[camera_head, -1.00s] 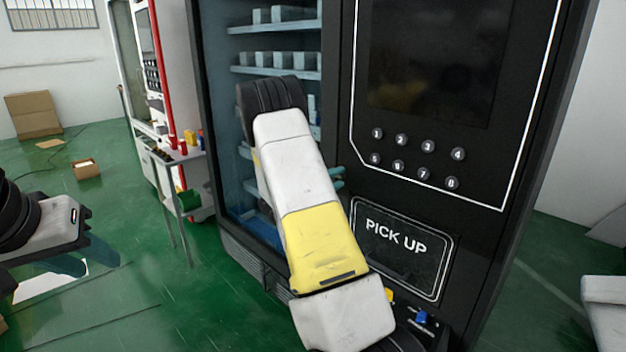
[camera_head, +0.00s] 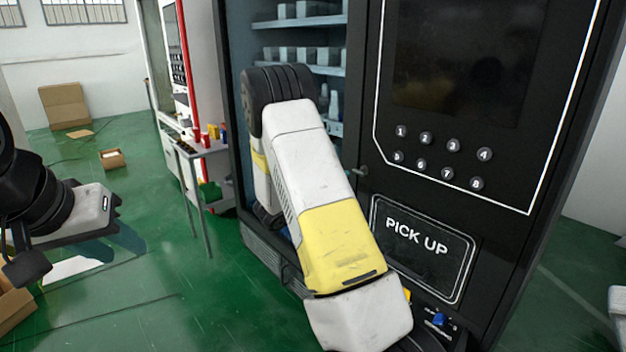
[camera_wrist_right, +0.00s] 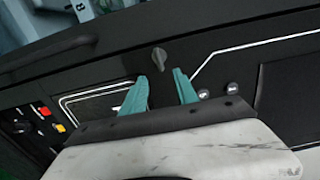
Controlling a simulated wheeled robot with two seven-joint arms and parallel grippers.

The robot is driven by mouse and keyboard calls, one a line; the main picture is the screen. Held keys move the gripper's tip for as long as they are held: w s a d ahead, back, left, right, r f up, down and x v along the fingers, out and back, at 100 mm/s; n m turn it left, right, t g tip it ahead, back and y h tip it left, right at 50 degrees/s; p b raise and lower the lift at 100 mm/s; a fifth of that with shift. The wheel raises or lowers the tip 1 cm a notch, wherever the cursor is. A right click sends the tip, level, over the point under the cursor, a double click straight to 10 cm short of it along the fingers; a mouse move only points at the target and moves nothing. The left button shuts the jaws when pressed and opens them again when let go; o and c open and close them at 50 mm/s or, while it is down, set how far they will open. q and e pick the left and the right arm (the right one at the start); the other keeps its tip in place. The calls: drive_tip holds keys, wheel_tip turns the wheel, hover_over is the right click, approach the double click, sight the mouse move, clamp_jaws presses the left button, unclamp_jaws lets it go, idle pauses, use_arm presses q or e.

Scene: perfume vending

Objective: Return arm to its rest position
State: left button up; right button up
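My right arm (camera_head: 335,235), white and yellow, rises from the bottom middle of the head view in front of the black vending machine (camera_head: 370,120). Its gripper is hidden there. In the right wrist view my right gripper (camera_wrist_right: 160,92) shows two teal fingers spread apart with nothing between them. They point at the machine's dark front, near a small dark knob (camera_wrist_right: 158,60). My left gripper (camera_head: 115,246) is at the left of the head view, over the green floor. Its dark teal fingers look apart and hold nothing visible.
The machine's front carries the PICK UP panel (camera_head: 420,246) and numbered buttons (camera_head: 447,173). A small table (camera_head: 205,149) with coloured items stands left of the machine. Cardboard boxes (camera_head: 65,105) lie on the floor farther back. Open green floor is at the left.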

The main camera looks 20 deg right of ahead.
drive_tip(key=w+a+r+n+t+y, duration=0.4)
drive_tip(key=a+r+n+t+y, duration=0.1)
drive_tip(key=a+r+n+y, duration=0.4)
drive_tip(key=s+a+r+n+y, duration=0.7)
drive_tip(key=s+a+n+y, duration=0.2)
drive_tip(key=s+a+n, duration=0.15)
drive_tip(key=s+f+n+g, duration=0.1)
drive_tip(key=s+n+g, duration=0.2)
drive_tip(key=s, duration=0.9)
drive_tip(key=s+a+f+n+g, duration=0.1)
drive_tip(key=s+f+n+g, duration=0.1)
drive_tip(key=s+n, duration=0.7)
drive_tip(key=s, duration=0.4)
drive_tip(key=shift+n+g+y, duration=0.35)
drive_tip(key=shift+g+y, duration=0.05)
drive_tip(key=shift+o, duration=0.2)
drive_tip(key=shift+w+a+f, duration=0.1)
drive_tip(key=shift+w, duration=0.05)
